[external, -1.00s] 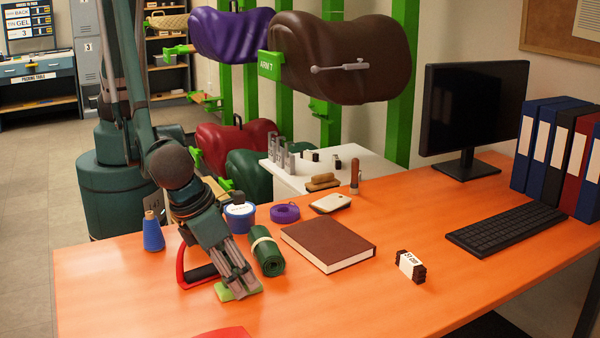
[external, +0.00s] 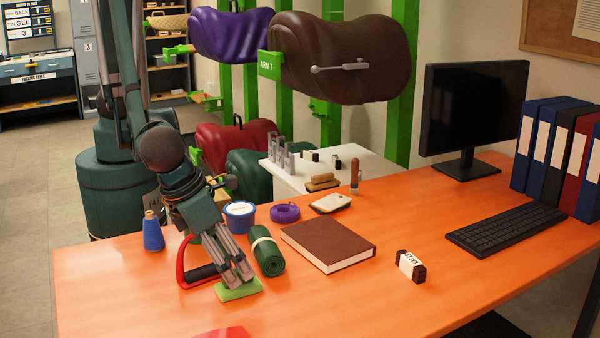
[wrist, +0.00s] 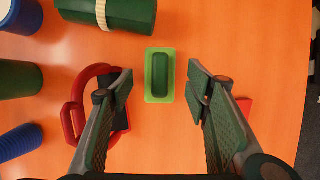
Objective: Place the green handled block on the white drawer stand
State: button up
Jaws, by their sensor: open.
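The green handled block (external: 240,291) lies on the orange desk near its front left. In the wrist view the block (wrist: 150,97) has a light green base and a dark green raised handle. My gripper (external: 238,276) points down just above it. In the wrist view my gripper (wrist: 160,83) is open, with one finger on each side of the block, apart from it. The white drawer stand (external: 377,172) is behind the desk, with small items on its top.
A red-handled tool (wrist: 75,110) is close to the left finger in the wrist view. A rolled green mat (external: 268,257), a brown book (external: 328,243), a blue tub (external: 240,216) and purple tape (external: 285,213) are around the gripper. Grey cylinders (external: 281,157) and brown brushes (external: 322,182) occupy part of the stand top.

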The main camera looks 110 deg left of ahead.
aim_at(221, 286)
jog(key=p+v, duration=0.1)
jog(key=v, duration=0.7)
jog(key=shift+r, duration=0.1)
dwell(0.4)
jog(key=a+r+n+h, duration=0.1)
jog(key=a+r+n, duration=0.35)
jog(key=a, duration=0.35)
jog(key=s+a+r+n+h, duration=0.1)
jog(key=a+r+n, duration=0.4)
jog(key=a, duration=0.4)
jog(key=a+r+n, duration=0.3)
jog(key=a+r, duration=0.3)
jog(key=a, duration=0.2)
jog(key=s+a+r+n+t, duration=0.2)
jog(key=s+a+n, duration=0.5)
jog(key=a, duration=0.3)
jog(key=s+a+r+n+t+h, duration=0.1)
jog(key=s+a+r+n+t, duration=0.1)
jog(key=s+a+n, duration=0.5)
jog(key=shift+s+a+r, duration=0.45)
jog(key=shift+a+r, duration=0.05)
jog(key=shift+a, duration=0.95)
